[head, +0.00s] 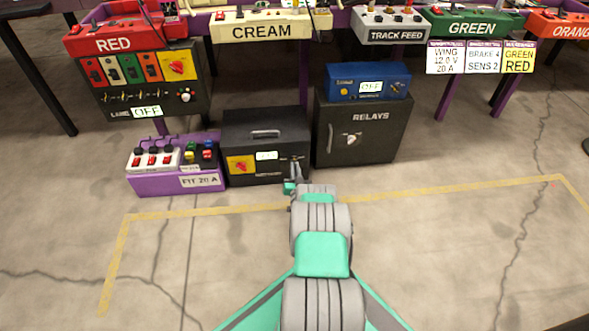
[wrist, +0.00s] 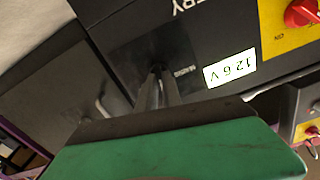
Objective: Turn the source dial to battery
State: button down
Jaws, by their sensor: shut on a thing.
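My gripper (head: 293,160) reaches the right part of the front of a low black box (head: 265,133) on the floor. In the wrist view, which is upside down, its two fingers (wrist: 158,72) are close together on a small dark dial on that face, and they hide nearly all of it. The dial's pointer cannot be seen. A small label beside it is too blurred to read. Larger white letters ending in "ERY" stand on the box (wrist: 140,40). A red switch (wrist: 302,13) sits on a yellow plate marked ON.
The black RELAYS cabinet (head: 354,143) with a silver handle stands close on the right, with a blue unit (head: 368,82) on it. A purple switch box (head: 177,180) stands on the left. The bench (head: 340,18) overhangs behind. The floor in front is clear around my arm.

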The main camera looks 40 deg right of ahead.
jog(key=m, duration=0.9)
jog(key=shift+d, duration=0.1)
jog(key=shift+m, duration=0.3)
jog(key=c, duration=1.5)
grip_release()
jog(key=shift+s, duration=0.1)
